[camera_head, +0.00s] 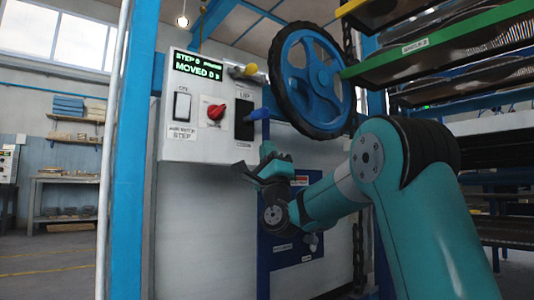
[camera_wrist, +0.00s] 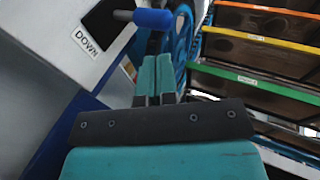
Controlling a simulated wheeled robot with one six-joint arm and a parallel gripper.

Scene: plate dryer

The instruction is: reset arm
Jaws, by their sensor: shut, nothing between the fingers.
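My gripper (camera_head: 266,157) is in front of the control panel, just below the blue-handled lever. In the wrist view my gripper (camera_wrist: 155,75) has its two teal fingers together, with nothing between them. The blue lever handle (camera_head: 257,114) sticks out at the panel's lower right. It also shows in the wrist view (camera_wrist: 153,18), beyond the fingertips and apart from them as far as I can tell. The control panel (camera_head: 200,143) is white, with a red knob (camera_head: 216,112), a black switch and a screen reading "MOVED" with a small figure.
A large blue handwheel (camera_head: 311,80) with a black rim stands right of the panel. Dryer shelves with green (camera_head: 441,46) and yellow edges rise at the right. A blue post (camera_head: 131,150) stands left of the panel. Open floor (camera_head: 50,260) lies at the far left.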

